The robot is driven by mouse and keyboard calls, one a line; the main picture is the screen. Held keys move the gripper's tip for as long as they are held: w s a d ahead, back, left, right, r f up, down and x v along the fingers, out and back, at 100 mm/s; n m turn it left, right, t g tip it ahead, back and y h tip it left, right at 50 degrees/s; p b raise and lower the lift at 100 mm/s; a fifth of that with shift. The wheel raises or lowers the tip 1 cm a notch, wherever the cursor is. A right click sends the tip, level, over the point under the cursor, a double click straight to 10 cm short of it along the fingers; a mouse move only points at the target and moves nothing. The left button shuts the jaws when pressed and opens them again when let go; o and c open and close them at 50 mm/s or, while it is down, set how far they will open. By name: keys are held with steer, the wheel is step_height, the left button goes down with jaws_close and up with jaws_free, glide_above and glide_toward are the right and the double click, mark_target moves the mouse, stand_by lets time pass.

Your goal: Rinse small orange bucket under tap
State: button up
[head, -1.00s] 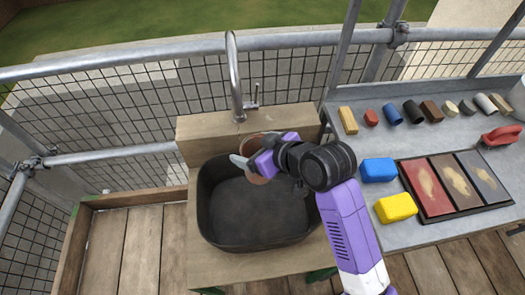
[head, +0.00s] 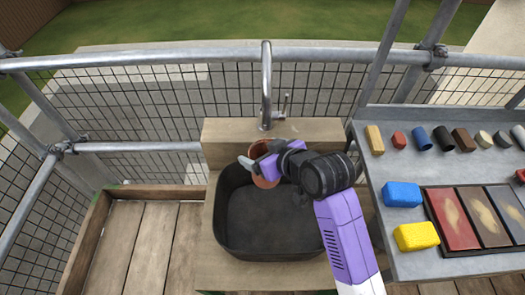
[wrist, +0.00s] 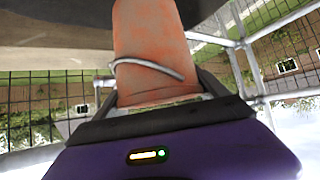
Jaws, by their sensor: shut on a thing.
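The small orange bucket (head: 267,182) is over the back left part of the dark basin (head: 268,225). My gripper (head: 254,164) is shut on it and hides part of it in the head view. In the wrist view the orange bucket (wrist: 150,45) fills the space between the fingers, with a thin metal handle across it. The grey metal tap (head: 265,85) rises behind the basin from a wooden ledge, directly above the bucket in the picture. I see no water running. I cannot tell the exact gap between tap and bucket.
A grey bench (head: 450,262) stands right of the sink. It holds a blue block (head: 402,194), a yellow block (head: 416,236), a tray of coloured panels (head: 452,220) and several small pieces. A metal railing (head: 180,60) with mesh runs behind. Wooden decking (head: 135,240) at left is clear.

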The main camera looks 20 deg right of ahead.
steer(key=shift+w+d, duration=0.15)
steer(key=shift+d, duration=0.05)
steer(key=shift+w+d, duration=0.25)
steer(key=shift+d, duration=0.05)
steer(key=shift+s, duration=0.1)
stand_by(0.3)
steer(key=shift+s+d+p, duration=0.65)
steer(key=shift+s+d, duration=0.6)
steer(key=shift+s, duration=0.3)
steer(key=shift+s+d+p, duration=0.6)
steer(key=shift+s+d, duration=0.65)
steer(key=shift+s, duration=0.3)
steer(key=s+d+r+p, duration=0.3)
steer(key=s+r+p, duration=0.1)
steer(key=shift+w+r, duration=0.1)
steer(key=shift+w, duration=0.05)
stand_by(1.0)
